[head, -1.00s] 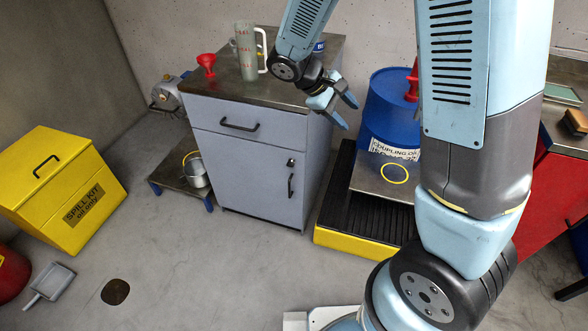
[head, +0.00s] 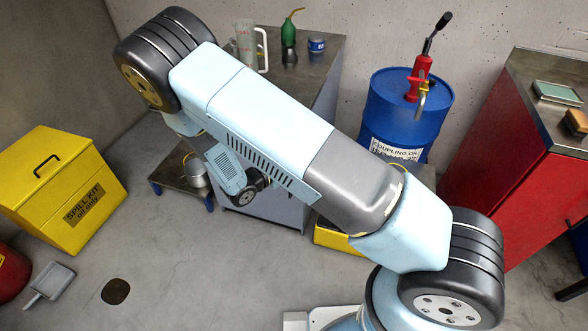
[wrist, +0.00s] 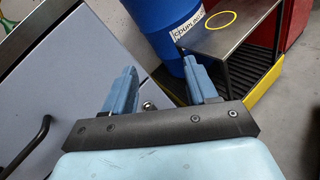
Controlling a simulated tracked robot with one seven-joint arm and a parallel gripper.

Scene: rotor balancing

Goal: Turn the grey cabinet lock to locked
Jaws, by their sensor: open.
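The grey cabinet (head: 270,205) stands behind my arm in the head view, with most of its front covered. Its front fills the left of the wrist view (wrist: 85,65), tilted in the picture. A small metal knob that looks like the cabinet lock (wrist: 148,105) shows between my fingers, nearer the left one. Its lower part is hidden by the gripper's bar, and I cannot tell which way it is turned. My gripper (wrist: 161,90) is open and empty, close in front of the cabinet. In the head view the fingers are hidden behind my arm.
A black handle (wrist: 30,148) sticks out at left in the wrist view. A blue drum (head: 405,110) with a red pump stands right of the cabinet, above a yellow-edged platform (wrist: 262,88). A low stand (head: 170,172) is at left.

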